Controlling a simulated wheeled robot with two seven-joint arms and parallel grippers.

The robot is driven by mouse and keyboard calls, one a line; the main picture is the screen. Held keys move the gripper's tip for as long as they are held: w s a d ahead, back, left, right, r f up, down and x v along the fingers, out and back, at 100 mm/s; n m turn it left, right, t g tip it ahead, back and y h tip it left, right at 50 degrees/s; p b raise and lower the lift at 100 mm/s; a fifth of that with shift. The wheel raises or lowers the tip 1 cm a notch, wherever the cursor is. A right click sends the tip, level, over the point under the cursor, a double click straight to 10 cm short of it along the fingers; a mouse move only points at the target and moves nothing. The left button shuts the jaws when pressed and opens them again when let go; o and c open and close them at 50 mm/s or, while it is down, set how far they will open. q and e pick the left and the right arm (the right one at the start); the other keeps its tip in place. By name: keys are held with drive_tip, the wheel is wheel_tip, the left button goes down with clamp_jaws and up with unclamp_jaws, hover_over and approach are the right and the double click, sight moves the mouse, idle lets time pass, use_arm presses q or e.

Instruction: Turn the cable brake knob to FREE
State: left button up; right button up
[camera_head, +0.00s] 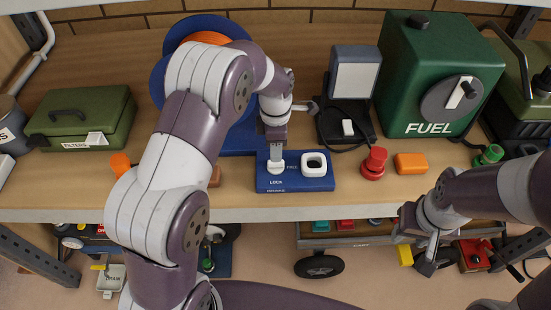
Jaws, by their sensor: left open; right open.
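The cable brake is a blue block (304,184) at the front of the shelf, marked FREE and LOCK, below a blue reel (165,80) with an orange hub. A small white knob (276,168) stands on the block's left part, just above the LOCK mark. My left gripper (276,154) points down right over this knob. It is open, but its fingers overlap in this view, so I cannot tell whether they touch the knob. My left arm hides part of the reel. My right gripper (422,252) is open and empty, low at the right, in front of the shelf edge.
A white ring-shaped piece (314,164) sits on the block's right part. To the right are a red knob (374,163), an orange block (410,163) and a green FUEL box (425,75). A green FILTERS case (80,118) stands at left. A cart with a wheel (319,266) is below.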

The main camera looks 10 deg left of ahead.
use_arm(q)
wheel_tip(320, 180, up, 8)
drive_tip(key=p, duration=0.1)
drive_tip(key=shift+f, duration=0.25)
drive_tip(key=shift+a, duration=0.1)
